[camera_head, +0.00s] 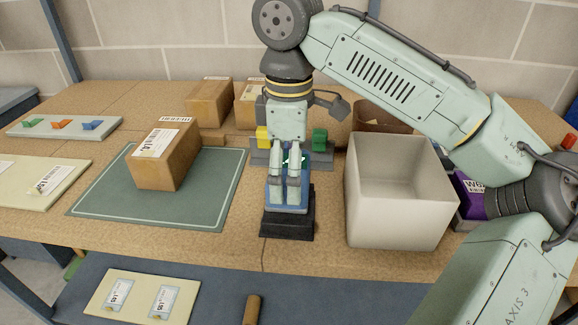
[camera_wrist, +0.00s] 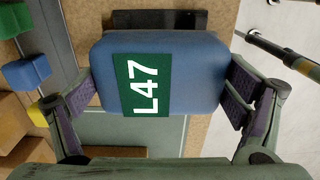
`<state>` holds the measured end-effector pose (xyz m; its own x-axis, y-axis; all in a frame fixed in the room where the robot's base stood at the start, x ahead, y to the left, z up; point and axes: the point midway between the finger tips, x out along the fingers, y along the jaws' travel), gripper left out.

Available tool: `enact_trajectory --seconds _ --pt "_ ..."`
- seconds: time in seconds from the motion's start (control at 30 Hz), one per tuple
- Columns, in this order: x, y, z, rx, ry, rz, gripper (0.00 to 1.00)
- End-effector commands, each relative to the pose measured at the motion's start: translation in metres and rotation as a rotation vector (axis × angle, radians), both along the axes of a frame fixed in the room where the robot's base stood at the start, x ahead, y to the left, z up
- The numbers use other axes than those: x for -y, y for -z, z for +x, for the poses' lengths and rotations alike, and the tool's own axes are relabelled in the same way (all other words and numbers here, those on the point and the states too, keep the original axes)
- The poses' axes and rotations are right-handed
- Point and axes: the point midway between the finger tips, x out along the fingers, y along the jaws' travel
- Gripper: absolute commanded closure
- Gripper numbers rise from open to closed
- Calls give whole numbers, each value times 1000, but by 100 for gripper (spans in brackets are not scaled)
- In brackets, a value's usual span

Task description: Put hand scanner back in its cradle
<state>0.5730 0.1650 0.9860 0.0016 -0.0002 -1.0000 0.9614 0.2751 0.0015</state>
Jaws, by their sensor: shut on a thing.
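The hand scanner appears as a blue rounded block (camera_head: 287,207) with a green L47 label in the wrist view (camera_wrist: 200,75). My gripper (camera_head: 289,198) points down and is shut on its two sides; both fingers show in the wrist view (camera_wrist: 165,95). The black cradle (camera_head: 287,226) is directly below the scanner in the head view, and a dark part of it shows behind the scanner in the wrist view (camera_wrist: 160,18). The scanner looks upright over the cradle. I cannot tell whether it is fully seated, as its lower end is hidden.
A white open bin (camera_head: 397,205) stands close on the right. A cardboard box (camera_head: 162,153) sits on a green mat (camera_head: 105,200) at left. A grey rack (camera_head: 322,161) with coloured blocks is just behind my gripper. More boxes (camera_head: 209,102) stand farther back.

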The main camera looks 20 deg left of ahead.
Motion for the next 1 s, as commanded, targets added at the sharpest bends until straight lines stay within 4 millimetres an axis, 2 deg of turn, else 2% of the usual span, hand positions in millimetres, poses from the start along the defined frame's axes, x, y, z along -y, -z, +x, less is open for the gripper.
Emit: enact_trajectory --seconds 0.57,1.0 --pt "0 3 0 0 -1 1 46" --pt "0 15 0 0 -2 1 46"
